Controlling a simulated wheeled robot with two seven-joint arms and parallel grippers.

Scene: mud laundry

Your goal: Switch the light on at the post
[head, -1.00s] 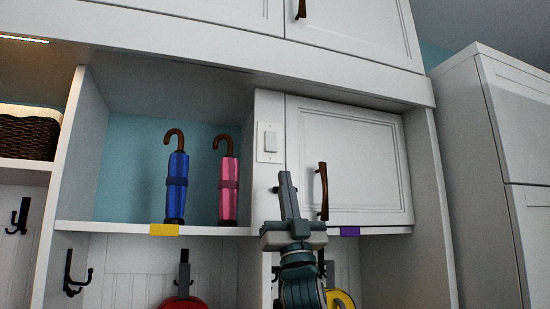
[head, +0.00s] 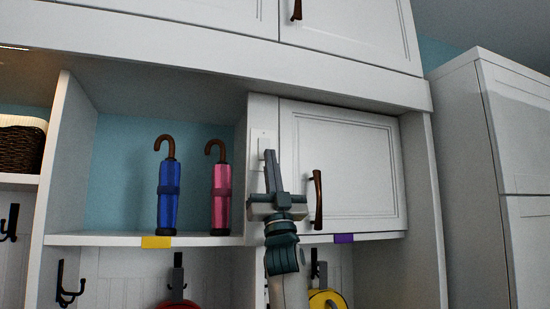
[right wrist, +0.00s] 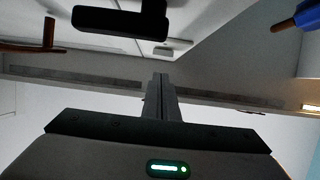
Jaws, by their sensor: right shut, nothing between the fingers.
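The light switch (head: 260,143) is a small white rocker on a white plate, set on the white post (head: 257,183) between the open cubby and the cabinet door. My right gripper (head: 270,154) is shut and empty, fingers pointing up. Its fingertips overlap the lower right part of the switch plate in the head view; I cannot tell whether they touch it. In the right wrist view the shut fingers (right wrist: 160,80) point up toward a small pale block that looks like the switch (right wrist: 173,46). My left gripper is not in view.
The cabinet door (head: 340,165) with its brown handle (head: 317,200) is just right of the gripper. A pink umbrella (head: 221,195) and a blue umbrella (head: 168,195) stand in the cubby to the left. Hooks and a yellow item (head: 327,299) are below.

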